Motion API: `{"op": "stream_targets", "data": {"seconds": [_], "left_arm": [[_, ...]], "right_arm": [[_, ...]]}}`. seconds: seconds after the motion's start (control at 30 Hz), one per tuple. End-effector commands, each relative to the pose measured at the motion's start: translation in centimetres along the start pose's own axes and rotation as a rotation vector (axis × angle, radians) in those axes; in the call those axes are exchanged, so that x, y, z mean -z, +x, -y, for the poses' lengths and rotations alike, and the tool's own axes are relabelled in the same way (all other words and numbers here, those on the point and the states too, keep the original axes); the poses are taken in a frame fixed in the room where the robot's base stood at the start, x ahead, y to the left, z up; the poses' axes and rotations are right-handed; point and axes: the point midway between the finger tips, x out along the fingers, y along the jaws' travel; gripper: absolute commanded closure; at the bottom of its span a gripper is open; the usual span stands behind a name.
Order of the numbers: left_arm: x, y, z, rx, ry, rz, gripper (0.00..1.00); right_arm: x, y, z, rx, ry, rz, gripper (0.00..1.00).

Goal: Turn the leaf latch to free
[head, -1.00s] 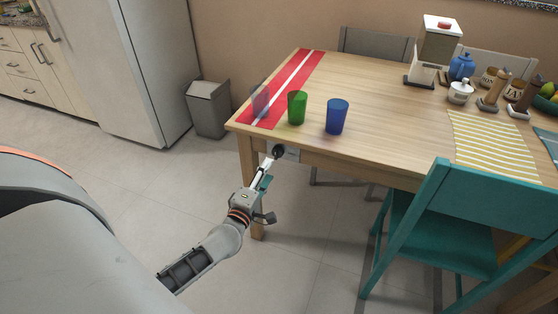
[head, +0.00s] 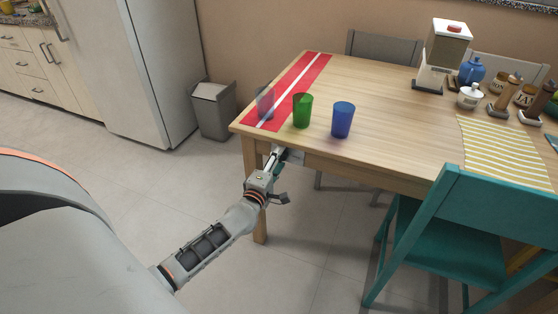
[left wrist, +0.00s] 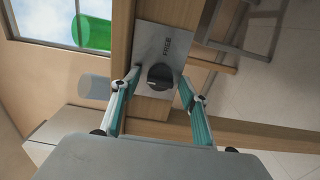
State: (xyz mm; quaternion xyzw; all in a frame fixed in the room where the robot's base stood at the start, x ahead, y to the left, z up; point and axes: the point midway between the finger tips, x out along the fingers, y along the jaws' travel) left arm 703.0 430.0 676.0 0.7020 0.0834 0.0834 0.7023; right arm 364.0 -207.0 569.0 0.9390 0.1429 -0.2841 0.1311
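The leaf latch is a round black knob (left wrist: 160,76) on a pale metal plate (left wrist: 152,42), fixed to the wooden side of the table (head: 385,97). Small lettering is on the plate, too small for me to read surely. My left gripper (left wrist: 158,80) is open, with one teal-and-white finger on each side of the knob. I cannot tell whether the fingertips touch it. In the head view my left gripper (head: 275,161) is at the table's front left side and hides the knob; part of the plate (head: 294,156) shows beside it. My right gripper is not in view.
A clear cup (head: 265,102) stands on the red, white-striped strip (head: 311,75). A green cup (head: 302,110) and a blue cup (head: 342,120) stand near the edge above the latch. A teal chair (head: 452,235) is to the right, a bin (head: 213,112) to the left.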

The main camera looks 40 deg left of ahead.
Motion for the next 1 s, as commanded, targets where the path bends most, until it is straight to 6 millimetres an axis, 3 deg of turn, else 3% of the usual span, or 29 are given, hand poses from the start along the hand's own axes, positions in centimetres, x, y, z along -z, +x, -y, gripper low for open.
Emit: {"op": "stream_targets", "data": {"seconds": [0.03,0.13,0.17,0.57,0.77,1.0], "left_arm": [[0.0,0.0,0.0,0.000,0.000,0.000,0.66],[0.0,0.0,0.0,0.000,0.000,0.000,0.92],[0.0,0.0,0.0,0.000,0.000,0.000,0.94],[0.0,0.1,-0.3,-0.003,0.051,0.000,0.94],[-0.1,0.1,-0.7,-0.005,0.170,0.000,0.94],[-0.1,0.1,-0.8,-0.006,0.384,0.000,0.94]], "right_arm": [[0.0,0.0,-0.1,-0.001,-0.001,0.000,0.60],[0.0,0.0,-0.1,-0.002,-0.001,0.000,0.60],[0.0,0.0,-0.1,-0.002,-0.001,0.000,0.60],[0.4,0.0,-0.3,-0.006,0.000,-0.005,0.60],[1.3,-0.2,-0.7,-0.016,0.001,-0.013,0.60],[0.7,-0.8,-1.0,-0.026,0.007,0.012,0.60]]}}
